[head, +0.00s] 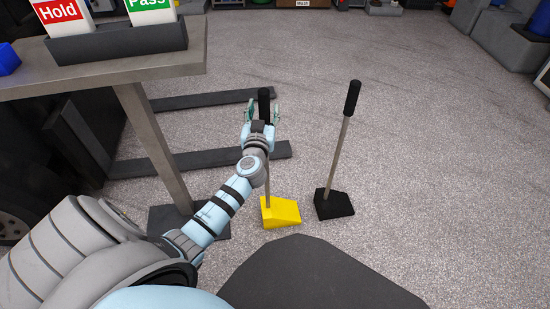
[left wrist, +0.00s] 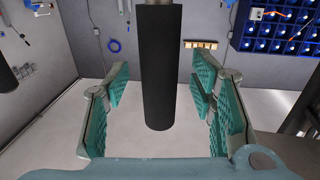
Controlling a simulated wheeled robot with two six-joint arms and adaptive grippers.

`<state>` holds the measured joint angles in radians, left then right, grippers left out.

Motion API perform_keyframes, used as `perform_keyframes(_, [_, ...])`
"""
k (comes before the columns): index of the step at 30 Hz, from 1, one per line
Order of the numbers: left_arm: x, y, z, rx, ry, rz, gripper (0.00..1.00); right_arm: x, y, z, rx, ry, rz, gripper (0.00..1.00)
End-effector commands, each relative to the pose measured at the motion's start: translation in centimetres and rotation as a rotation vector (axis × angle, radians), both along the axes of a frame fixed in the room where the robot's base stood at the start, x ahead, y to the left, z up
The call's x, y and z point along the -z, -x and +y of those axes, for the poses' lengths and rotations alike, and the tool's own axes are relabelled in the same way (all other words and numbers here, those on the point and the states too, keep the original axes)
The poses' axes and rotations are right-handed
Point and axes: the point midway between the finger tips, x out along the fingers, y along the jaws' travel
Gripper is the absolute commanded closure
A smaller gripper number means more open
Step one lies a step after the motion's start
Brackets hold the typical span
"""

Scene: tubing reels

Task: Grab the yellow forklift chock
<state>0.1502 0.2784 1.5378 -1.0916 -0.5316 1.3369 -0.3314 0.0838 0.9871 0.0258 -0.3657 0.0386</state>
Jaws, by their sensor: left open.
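The yellow chock (head: 281,212) stands on the floor, with a pole rising from it to a black handle grip (head: 264,104). My left gripper (head: 263,112) is at the height of that handle grip and open. In the left wrist view, the black handle grip (left wrist: 161,65) stands upright between the open teal finger pads of my left gripper (left wrist: 160,105), with gaps on both sides. Part of the pole is hidden behind my left arm. A black chock (head: 335,204) with its own pole and black handle stands to the right. My right gripper is not in view.
A grey table (head: 120,74) with Hold and Pass sign bins (head: 118,42) stands at the left. Dark forks (head: 222,158) lie low on the floor beside its leg. Open floor spreads to the right and behind. Bins (head: 508,40) stand at the far right.

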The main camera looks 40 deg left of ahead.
Motion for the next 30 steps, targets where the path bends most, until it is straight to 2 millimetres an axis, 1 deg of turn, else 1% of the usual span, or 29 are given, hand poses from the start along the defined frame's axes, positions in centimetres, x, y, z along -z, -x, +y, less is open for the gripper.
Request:
perform_keyframes(1, [0.12, -0.75, 0.40, 0.000, -0.001, -0.001, 0.49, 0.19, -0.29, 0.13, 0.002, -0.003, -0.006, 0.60])
perform_keyframes(3, [0.11, -1.36, 0.76, 0.001, 0.000, 0.000, 0.49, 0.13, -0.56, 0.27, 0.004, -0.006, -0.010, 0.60])
perform_keyframes(9, [0.04, -1.47, 0.81, 0.001, 0.001, 0.001, 0.49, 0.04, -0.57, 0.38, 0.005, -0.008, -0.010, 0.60])
perform_keyframes(14, [0.05, -1.46, 0.79, 0.001, 0.001, 0.001, 0.75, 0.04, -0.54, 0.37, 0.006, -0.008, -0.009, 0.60])
perform_keyframes(18, [0.06, -1.45, 0.78, 0.002, 0.001, 0.001, 0.97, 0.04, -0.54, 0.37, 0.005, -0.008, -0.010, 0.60])
perform_keyframes(19, [0.06, -1.45, 0.78, 0.002, 0.001, 0.001, 1.00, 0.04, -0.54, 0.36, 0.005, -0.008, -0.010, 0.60])
perform_keyframes(30, [-0.22, -1.52, 0.75, 0.003, -0.001, -0.005, 1.00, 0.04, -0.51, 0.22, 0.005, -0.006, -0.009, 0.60])
